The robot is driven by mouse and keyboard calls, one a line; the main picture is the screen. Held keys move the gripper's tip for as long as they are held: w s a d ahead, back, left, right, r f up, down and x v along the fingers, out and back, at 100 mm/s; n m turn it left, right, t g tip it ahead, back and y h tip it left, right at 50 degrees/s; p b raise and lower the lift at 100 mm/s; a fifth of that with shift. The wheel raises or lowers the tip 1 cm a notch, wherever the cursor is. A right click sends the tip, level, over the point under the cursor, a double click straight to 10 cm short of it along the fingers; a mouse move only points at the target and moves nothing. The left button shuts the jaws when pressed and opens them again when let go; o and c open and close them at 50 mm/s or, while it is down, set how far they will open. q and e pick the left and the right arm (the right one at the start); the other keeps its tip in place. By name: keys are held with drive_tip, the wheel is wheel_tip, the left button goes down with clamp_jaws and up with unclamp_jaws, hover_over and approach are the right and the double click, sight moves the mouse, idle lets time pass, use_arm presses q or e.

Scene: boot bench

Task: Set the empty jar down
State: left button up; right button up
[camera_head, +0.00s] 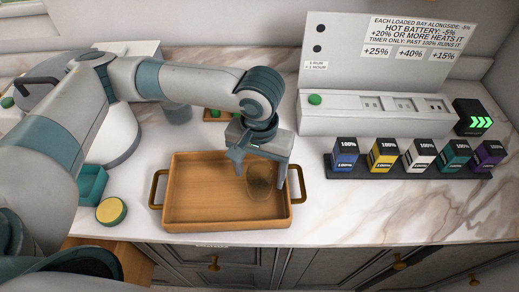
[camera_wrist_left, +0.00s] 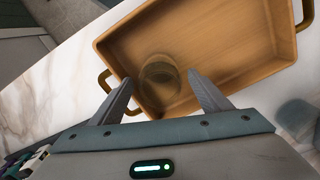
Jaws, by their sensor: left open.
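The empty jar (camera_head: 260,182) is clear glass and hard to make out. It stands on the floor of the wooden tray (camera_head: 205,215), right of the middle. My left gripper (camera_head: 267,178) is open above the tray, with its fingers spread either side of the jar in the head view. No contact between fingers and jar shows. My right gripper does not show.
A charging unit (camera_head: 375,118) stands at the back right, with a row of coloured batteries (camera_head: 420,160) before it. A green-arrow box (camera_head: 472,117) is at far right. A yellow-topped round item (camera_head: 111,210) and teal box (camera_head: 90,185) lie left of the tray. The front-right counter (camera_head: 400,215) is clear.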

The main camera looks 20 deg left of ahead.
use_arm(q)
wheel_tip(320, 180, up, 11)
drive_tip(key=shift+b, duration=1)
drive_tip(key=shift+r, duration=0.1)
